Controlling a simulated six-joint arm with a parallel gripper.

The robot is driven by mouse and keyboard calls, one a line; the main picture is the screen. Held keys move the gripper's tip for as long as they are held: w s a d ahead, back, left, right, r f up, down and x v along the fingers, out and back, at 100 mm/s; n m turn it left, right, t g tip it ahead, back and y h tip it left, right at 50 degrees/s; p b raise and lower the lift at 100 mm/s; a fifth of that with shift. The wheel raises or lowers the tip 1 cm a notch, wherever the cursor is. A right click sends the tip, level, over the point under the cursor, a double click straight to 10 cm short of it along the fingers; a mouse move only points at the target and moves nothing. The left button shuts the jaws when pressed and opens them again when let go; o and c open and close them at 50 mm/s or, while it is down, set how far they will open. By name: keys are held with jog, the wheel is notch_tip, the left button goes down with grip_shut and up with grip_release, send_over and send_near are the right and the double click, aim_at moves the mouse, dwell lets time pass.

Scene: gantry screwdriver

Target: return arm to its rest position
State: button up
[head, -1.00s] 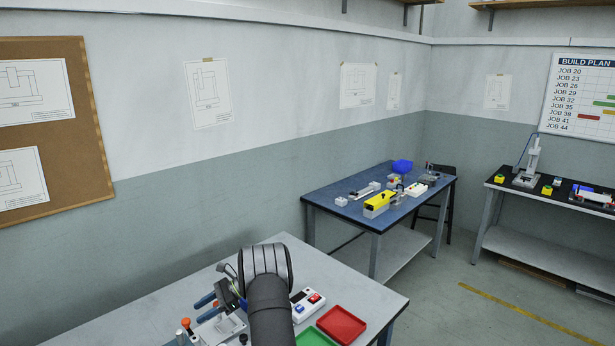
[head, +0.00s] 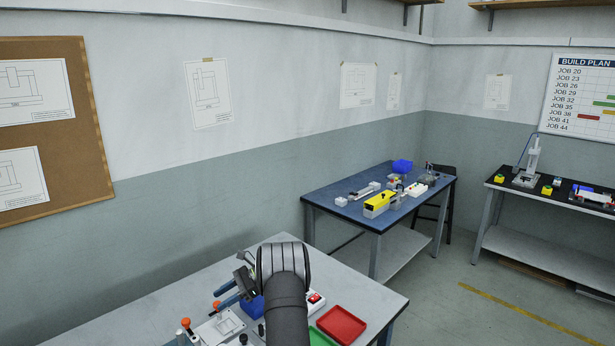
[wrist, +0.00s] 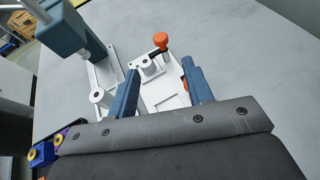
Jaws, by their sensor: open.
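My gripper (wrist: 160,68) is open in the wrist view, its two blue-grey fingers spread apart with nothing held between them. Beyond the fingers lies a white fixture plate (wrist: 168,92) with an orange knob (wrist: 160,40). A blue-grey column on a white base (wrist: 72,30) stands left of it. In the head view my gripper (head: 229,292) is at the left of my dark arm, above the grey bench (head: 150,322). The white fixture (head: 220,327) with orange knobs is below and left of it. My arm hides part of the bench.
A red tray (head: 341,326) and a partly covered green tray (head: 320,338) lie right of my arm. A white switch box (head: 316,300) is partly hidden behind it. A blue object (head: 256,308) sits left of my arm. The bench's left part looks clear.

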aim_at(188, 320)
jog(key=x, duration=1)
jog(key=shift+s+a+f, duration=0.15)
jog(key=shift+a+f, duration=0.05)
jog(key=shift+s+a, duration=0.1)
jog(key=shift+a, duration=0.05)
jog(key=shift+m+t, duration=0.4)
jog(key=shift+t, duration=0.1)
jog(key=m+t, duration=0.2)
jog(key=t, duration=0.1)
jog(key=s+m+t+y, duration=0.1)
jog(key=m+t, duration=0.1)
jog(key=m, duration=0.1)
jog(key=shift+s+t, duration=0.15)
jog(key=shift+t, duration=0.25)
jog(key=w+v, duration=0.1)
jog(key=v, duration=1.3)
jog(key=shift+s, duration=0.5)
jog(key=shift+f, duration=0.15)
jog(key=x, duration=1.3)
jog(key=shift+a, duration=0.15)
jog(key=shift+w+a+f+g, duration=0.15)
jog(key=shift+w+a+g, duration=0.05)
jog(key=shift+w+g, duration=0.1)
jog(key=shift+w+n+g, duration=0.15)
jog(key=shift+n+g, duration=1.05)
jog(key=shift+n, duration=0.1)
